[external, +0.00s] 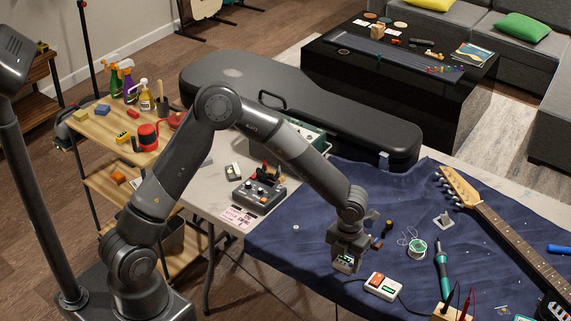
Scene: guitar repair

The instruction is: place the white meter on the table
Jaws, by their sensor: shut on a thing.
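My gripper (346,257) points down over the front part of the blue cloth, near the middle of the view. It is shut on a small pale device with a dark greenish face, which looks like the white meter (343,267). The fingers hide much of it. I cannot tell whether its underside touches the cloth. The table (222,200) has a bare light top on the left, and the blue cloth (300,245) covers its right part.
A solder spool (417,247), a teal soldering iron (441,262) and a guitar neck (500,225) lie further right. A grey pedal (258,193) and black case (300,110) are behind.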

